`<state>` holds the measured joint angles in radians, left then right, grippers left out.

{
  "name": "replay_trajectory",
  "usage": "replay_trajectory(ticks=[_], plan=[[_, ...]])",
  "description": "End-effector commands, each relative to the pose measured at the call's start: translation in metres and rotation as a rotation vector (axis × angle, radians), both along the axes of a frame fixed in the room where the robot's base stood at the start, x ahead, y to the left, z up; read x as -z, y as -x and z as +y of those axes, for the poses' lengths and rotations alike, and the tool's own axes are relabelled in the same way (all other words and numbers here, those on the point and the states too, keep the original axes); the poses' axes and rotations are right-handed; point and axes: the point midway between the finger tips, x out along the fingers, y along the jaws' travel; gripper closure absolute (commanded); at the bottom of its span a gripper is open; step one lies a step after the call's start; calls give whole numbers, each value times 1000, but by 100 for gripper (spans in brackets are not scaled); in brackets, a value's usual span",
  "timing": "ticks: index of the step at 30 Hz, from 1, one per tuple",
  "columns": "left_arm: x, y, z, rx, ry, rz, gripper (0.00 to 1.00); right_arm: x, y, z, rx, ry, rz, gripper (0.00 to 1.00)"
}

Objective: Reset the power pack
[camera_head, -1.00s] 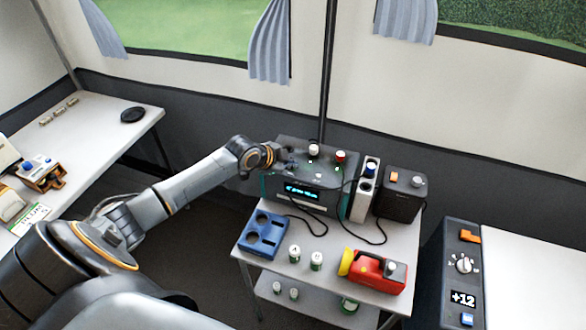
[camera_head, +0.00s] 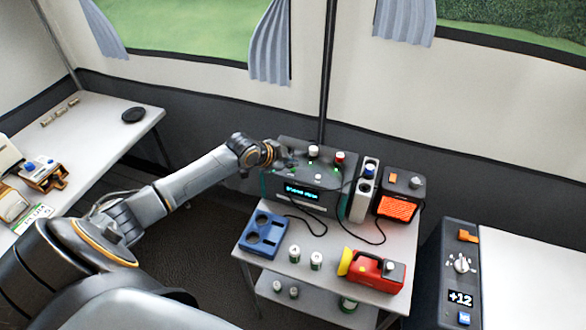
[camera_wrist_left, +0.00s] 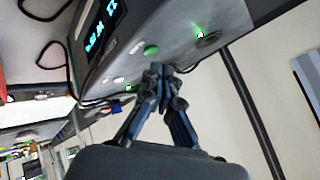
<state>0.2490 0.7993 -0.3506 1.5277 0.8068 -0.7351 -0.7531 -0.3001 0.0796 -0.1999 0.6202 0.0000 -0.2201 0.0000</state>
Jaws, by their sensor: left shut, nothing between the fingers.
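The power pack (camera_head: 332,192) is a dark grey box with teal edges on the small white table. Its lit display (camera_head: 302,193) shows cyan text, too small to read; the wrist view also shows the display (camera_wrist_left: 102,28). White and red knobs stand on its top, and small green lights glow there. My left gripper (camera_head: 288,161) is at the left part of the pack's top. In the left wrist view its fingers (camera_wrist_left: 160,70) are shut and empty, close to a green-lit button (camera_wrist_left: 151,50); I cannot tell whether they touch it. My right gripper is not seen.
A small heater (camera_head: 399,207) with a glowing orange grille stands right of the pack, beyond a white holder (camera_head: 362,197). Before them are a blue tray (camera_head: 262,234), cans (camera_head: 316,260), a red-yellow torch (camera_head: 378,271) and loose black cables. A dark control unit (camera_head: 460,262) stands right.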

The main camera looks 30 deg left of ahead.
Motion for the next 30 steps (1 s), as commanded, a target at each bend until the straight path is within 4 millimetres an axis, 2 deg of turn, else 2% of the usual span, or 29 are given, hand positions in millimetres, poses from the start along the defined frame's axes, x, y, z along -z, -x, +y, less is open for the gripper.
replay_trajectory(ticks=[17,30], plan=[[-51,0,0,0,-1,-1,100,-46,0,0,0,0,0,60],[-50,0,0,0,0,0,100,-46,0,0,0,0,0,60]])
